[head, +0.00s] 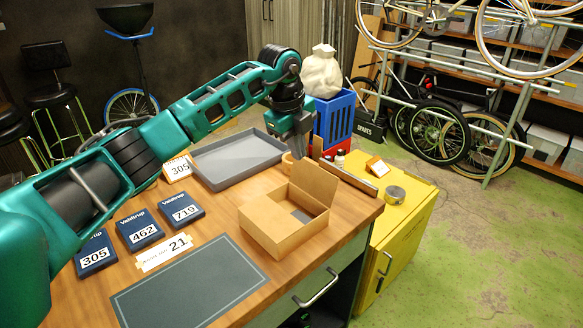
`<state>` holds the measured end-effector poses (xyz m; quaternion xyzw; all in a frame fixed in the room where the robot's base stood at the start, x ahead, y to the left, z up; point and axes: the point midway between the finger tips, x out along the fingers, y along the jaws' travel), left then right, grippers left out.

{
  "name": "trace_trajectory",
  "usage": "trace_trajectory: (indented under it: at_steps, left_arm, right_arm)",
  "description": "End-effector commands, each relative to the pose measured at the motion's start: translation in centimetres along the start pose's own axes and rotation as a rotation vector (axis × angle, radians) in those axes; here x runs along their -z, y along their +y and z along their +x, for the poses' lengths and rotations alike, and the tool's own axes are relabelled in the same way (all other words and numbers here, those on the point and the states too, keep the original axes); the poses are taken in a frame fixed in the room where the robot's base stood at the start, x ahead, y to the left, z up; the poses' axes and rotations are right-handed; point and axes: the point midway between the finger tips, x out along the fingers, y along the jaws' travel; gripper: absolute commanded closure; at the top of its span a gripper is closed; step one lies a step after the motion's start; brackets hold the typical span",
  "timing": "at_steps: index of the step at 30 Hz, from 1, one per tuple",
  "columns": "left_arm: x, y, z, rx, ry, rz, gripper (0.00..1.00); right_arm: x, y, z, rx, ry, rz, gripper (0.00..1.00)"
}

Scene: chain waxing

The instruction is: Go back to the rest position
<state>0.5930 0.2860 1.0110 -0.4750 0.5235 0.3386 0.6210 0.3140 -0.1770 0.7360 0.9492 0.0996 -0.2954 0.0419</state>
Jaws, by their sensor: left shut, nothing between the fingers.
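My left arm reaches in from the left across the wooden workbench. Its gripper (299,149) points down near the bench's far right edge, just behind the open cardboard box (268,226). The gripper is shut and holds nothing. Its tips are close to the box's raised flap, and I cannot tell whether they touch it. The right gripper is not in view.
A grey tray (213,165) lies at the back. A yellow cabinet (405,228) adjoins the bench; green floor is open at right.

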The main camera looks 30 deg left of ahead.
Motion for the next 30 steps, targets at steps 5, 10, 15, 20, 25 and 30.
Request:
trace_trajectory:
  at_steps: [5, 10, 15, 20, 25, 30]
  left_arm:
    - [0.0, -0.6, -0.8, 0.000, 0.000, 0.001, 1.00]
    - [0.6, -0.6, -0.4, 0.003, 0.018, 0.014, 1.00]
    - [6.5, -0.6, 3.4, 0.072, 0.222, 0.140, 1.00]
    - [17.2, 0.4, 6.9, 0.278, 0.618, 0.269, 1.00]
    - [25.3, 1.6, 6.5, 0.576, 0.975, 0.206, 1.00]
    - [27.7, 2.7, 5.2, 0.871, 1.173, -0.065, 1.00]
  right_arm:
    - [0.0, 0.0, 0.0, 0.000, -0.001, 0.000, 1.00]
    - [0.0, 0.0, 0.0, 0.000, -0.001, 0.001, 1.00]
    - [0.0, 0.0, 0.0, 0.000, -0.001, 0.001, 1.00]
    - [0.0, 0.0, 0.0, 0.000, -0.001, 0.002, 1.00]
    - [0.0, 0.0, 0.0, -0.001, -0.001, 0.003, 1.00]
    - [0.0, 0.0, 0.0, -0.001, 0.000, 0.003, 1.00]
